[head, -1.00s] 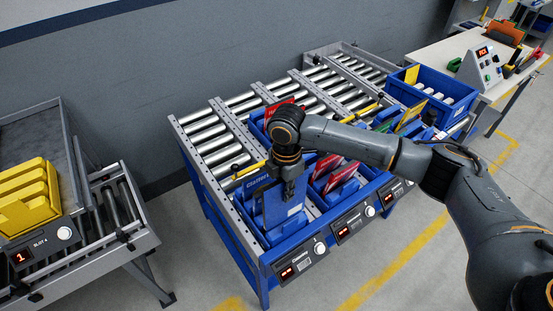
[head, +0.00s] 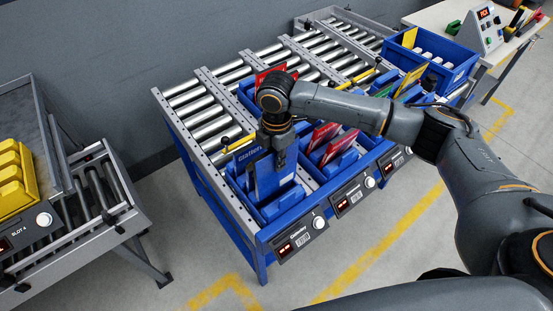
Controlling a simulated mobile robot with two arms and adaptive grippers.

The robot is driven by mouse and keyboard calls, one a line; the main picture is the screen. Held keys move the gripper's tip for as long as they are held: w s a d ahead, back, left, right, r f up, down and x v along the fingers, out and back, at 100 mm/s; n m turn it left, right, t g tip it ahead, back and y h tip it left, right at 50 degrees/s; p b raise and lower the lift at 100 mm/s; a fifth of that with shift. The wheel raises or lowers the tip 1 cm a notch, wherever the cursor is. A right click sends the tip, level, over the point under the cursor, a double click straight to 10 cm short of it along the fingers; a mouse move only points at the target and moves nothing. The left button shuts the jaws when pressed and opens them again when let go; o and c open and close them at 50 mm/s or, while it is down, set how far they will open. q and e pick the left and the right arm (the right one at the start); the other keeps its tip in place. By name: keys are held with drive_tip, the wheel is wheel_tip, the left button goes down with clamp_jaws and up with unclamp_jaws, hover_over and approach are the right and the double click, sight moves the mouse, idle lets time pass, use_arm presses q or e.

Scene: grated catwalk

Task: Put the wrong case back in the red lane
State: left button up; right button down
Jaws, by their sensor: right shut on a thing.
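My right gripper (head: 281,158) points down at the front left of the roller rack (head: 205,165). It is shut on an upright blue case (head: 266,178), which stands in or just above the blue bin (head: 284,205) of the left lane. I cannot tell whether the case's lower edge touches the bin. Red cases (head: 338,147) stand tilted in the lane just right of it. Another red piece (head: 270,72) shows behind my right wrist. My forearm hides part of the middle and back lanes. My left gripper is not in view.
Small display panels (head: 299,240) line the rack's front edge. A blue crate (head: 433,60) sits at the rack's right end. A side conveyor (head: 90,215) with a yellow bin (head: 14,180) stands left. A white bench (head: 455,22) is behind right. The floor in front is clear.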

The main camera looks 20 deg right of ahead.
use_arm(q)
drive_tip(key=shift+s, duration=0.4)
use_arm(e)
drive_tip(key=shift+s, duration=0.1)
use_arm(q)
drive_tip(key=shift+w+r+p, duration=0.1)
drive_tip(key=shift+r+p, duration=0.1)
drive_tip(key=shift+p, duration=0.1)
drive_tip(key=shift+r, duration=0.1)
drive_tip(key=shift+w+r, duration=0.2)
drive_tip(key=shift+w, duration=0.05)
idle(0.4)
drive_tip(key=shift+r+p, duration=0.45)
drive_tip(key=shift+p, duration=0.3)
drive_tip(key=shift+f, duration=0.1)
use_arm(e)
drive_tip(key=shift+f, duration=0.15)
